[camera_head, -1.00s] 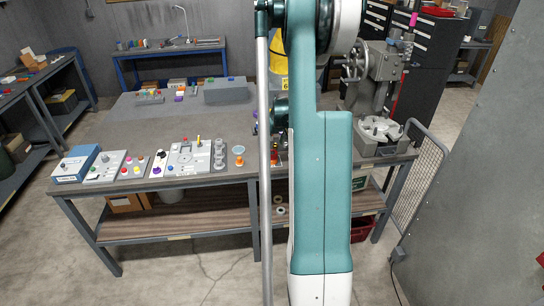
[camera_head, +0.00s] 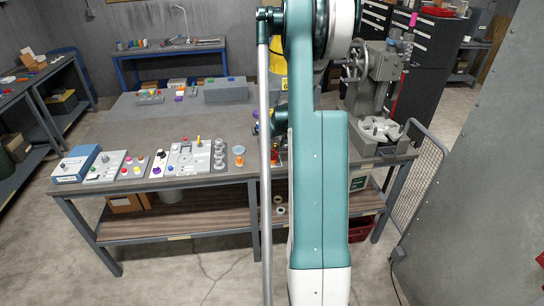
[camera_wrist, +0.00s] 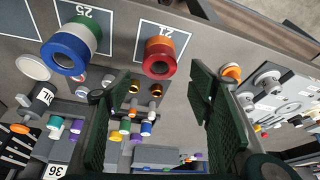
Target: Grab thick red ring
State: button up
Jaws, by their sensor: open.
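The thick red ring (camera_wrist: 159,64) is at the upper middle of the wrist view, lying on the grey surface by a card marked 21. An orange-brown ring (camera_wrist: 160,45) adjoins it. My gripper (camera_wrist: 159,85) is open, its two dark ridged fingers apart, with the red ring showing beyond the gap between their tips. No contact with the ring is visible. In the head view my arm hides most of the gripper, and I cannot pick out the red ring there.
A blue, white and green ring stack (camera_wrist: 70,48) stands left of the red ring by card 25. Two small brass parts (camera_wrist: 134,87) lie below it. An orange ring (camera_wrist: 232,72) is near the right finger. Panels with knobs line the workbench (camera_head: 130,120).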

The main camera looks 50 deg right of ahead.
aim_at(272, 152)
jog(key=shift+f, duration=0.1)
dwell(0.3)
jog(key=shift+x, duration=2.55)
jog(key=shift+s, duration=0.15)
jog(key=c, duration=1.1)
jog(key=shift+r, duration=5)
